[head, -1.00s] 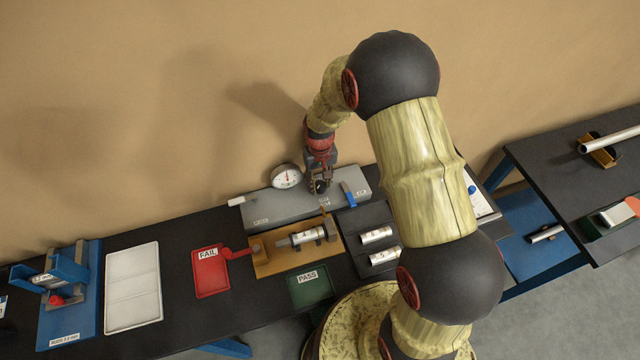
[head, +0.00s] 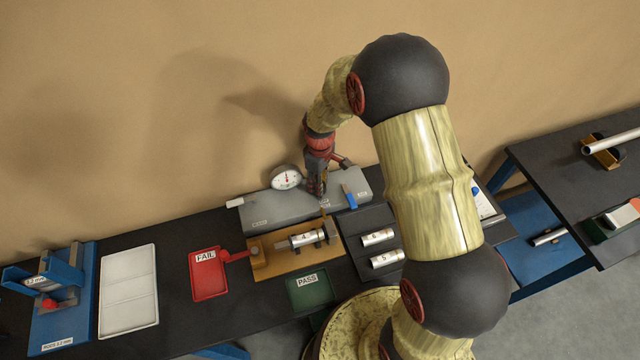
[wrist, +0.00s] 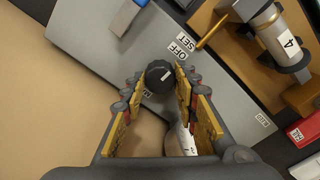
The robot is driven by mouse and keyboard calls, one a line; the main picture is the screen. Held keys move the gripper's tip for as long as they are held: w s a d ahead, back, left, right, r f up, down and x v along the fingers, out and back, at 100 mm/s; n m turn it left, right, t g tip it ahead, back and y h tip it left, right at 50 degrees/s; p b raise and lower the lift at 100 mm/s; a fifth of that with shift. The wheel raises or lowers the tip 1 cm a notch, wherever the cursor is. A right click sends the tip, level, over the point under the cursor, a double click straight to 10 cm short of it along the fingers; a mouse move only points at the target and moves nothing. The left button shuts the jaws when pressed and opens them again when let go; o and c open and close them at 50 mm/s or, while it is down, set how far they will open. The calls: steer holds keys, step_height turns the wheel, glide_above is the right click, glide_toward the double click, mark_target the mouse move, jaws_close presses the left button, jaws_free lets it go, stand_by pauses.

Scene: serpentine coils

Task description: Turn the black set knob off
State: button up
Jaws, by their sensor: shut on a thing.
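The black set knob (wrist: 159,77) sits on the grey panel (wrist: 92,45), with a short white mark on its top. In the wrist view, it lies between the fingertips of my gripper (wrist: 159,79), which is shut on it. The white mark slants toward the upper right, roughly toward the OFF SET label (wrist: 180,46). A second small label beside the knob is partly hidden by a finger. In the head view, my gripper (head: 317,192) reaches down onto the grey panel (head: 262,209) and hides the knob.
A round dial gauge (head: 286,177) stands left of my gripper, close to it. A blue lever (head: 349,196) is to the right. In front are a wooden fixture (head: 262,262) with cylinder 4 (head: 305,239), a red FAIL tray (head: 208,284) and a green PASS tray (head: 311,291).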

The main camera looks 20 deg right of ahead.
steer(key=shift+n, duration=0.3)
stand_by(0.4)
steer(key=o, duration=0.9)
step_height(320, 180, up, 12)
stand_by(0.5)
